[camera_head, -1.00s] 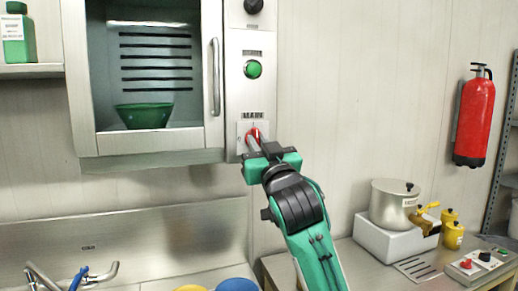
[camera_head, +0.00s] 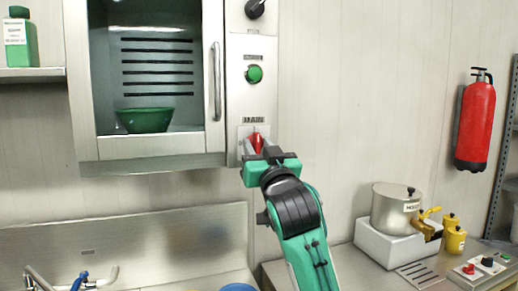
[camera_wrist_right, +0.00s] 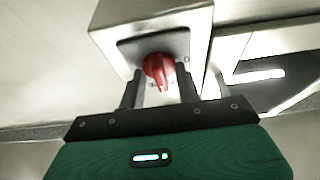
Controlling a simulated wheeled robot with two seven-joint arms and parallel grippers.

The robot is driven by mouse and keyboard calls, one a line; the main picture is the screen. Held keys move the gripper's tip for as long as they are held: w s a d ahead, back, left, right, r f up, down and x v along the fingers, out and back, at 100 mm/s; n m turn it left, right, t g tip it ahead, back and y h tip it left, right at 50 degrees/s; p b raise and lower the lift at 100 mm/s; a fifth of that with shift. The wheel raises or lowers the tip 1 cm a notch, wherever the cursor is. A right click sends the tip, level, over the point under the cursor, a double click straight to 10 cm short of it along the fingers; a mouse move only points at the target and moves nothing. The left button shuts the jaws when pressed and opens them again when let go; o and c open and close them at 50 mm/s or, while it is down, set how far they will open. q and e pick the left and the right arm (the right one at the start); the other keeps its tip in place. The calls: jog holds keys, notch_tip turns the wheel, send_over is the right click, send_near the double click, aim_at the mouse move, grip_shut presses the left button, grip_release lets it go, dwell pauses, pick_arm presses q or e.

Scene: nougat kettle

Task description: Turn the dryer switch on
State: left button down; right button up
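The dryer switch is a red rotary knob (camera_head: 257,141) low on the control panel at the right side of the dryer cabinet (camera_head: 150,146). My right gripper (camera_head: 262,153) is at the switch, reaching up from below right. In the right wrist view the red knob (camera_wrist_right: 158,70) sits between the two dark fingers of the gripper (camera_wrist_right: 160,85), with a gap visible on each side. The fingers look open and not closed on it. The knob's grip points roughly up and down in the head view. My left gripper is out of view.
Above the switch are a green button (camera_head: 254,74) and a black knob (camera_head: 255,9). A green bowl (camera_head: 146,119) stands inside the cabinet, whose door has a vertical handle (camera_head: 216,80). A pot (camera_head: 393,208) stands at the right, below a red fire extinguisher (camera_head: 475,122).

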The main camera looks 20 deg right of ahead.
jog(key=shift+s, duration=0.1)
jog(key=shift+s+f, duration=0.25)
jog(key=shift+s, duration=0.05)
jog(key=b+v, duration=0.4)
jog(key=v, duration=0.9)
